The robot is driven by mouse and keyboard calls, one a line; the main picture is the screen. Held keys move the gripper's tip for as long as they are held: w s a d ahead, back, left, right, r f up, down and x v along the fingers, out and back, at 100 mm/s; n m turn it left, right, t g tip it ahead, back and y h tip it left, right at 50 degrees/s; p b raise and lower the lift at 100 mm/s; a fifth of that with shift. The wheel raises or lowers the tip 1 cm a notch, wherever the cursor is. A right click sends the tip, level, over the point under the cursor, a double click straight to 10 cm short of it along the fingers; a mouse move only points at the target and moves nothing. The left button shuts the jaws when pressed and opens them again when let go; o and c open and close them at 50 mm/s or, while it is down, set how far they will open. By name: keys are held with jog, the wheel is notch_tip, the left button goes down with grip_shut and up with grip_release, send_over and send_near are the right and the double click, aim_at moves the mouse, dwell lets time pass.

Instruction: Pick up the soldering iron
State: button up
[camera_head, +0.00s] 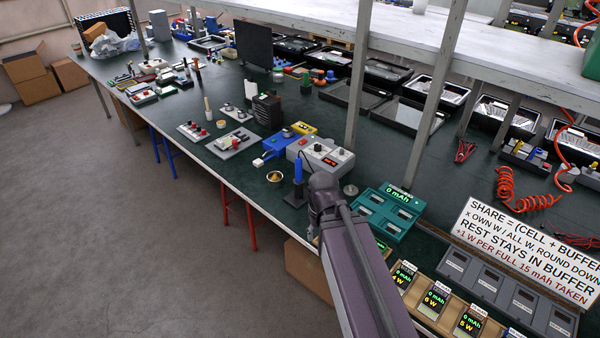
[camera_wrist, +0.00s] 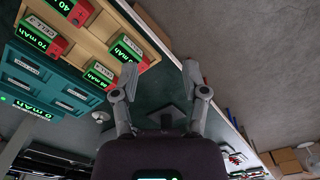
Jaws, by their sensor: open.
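The soldering iron (camera_head: 298,168) has a blue handle and stands upright in a small stand with a dark square base (camera_head: 294,198), near the front edge of the bench. A cord runs towards the grey soldering station (camera_head: 322,154) behind it. My gripper (camera_wrist: 160,70) is open and empty in the wrist view, with its two fingers spread apart. A dark, square-like shape lies beyond the fingers there; I cannot clearly make out the iron.
A brass-coloured cleaner cup (camera_head: 274,177) is left of the stand. A teal charger (camera_head: 385,212) and a wooden rack with cells (camera_head: 436,297) lie to the right. A shelf post (camera_head: 357,75) rises behind the station.

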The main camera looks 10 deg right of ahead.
jog(key=shift+o, duration=0.7)
notch_tip(320, 180, up, 16)
jog(key=n+p, duration=0.4)
jog(key=p, duration=1.2)
send_over(299, 164)
jog(key=w, duration=0.1)
jog(key=shift+w+d+f, duration=0.1)
jog(key=shift+w+f, duration=0.05)
jog(key=shift+w, duration=0.05)
jog(key=shift+f+b, duration=0.15)
jog(key=shift+b, duration=0.15)
notch_tip(299, 164, down, 8)
jog(key=b, duration=0.8)
jog(key=shift+f, duration=0.2)
jog(key=shift+f+b, duration=0.1)
jog(key=shift+b, duration=0.25)
jog(key=shift+f+b, duration=2.45)
jog(key=shift+f, duration=0.05)
grip_shut()
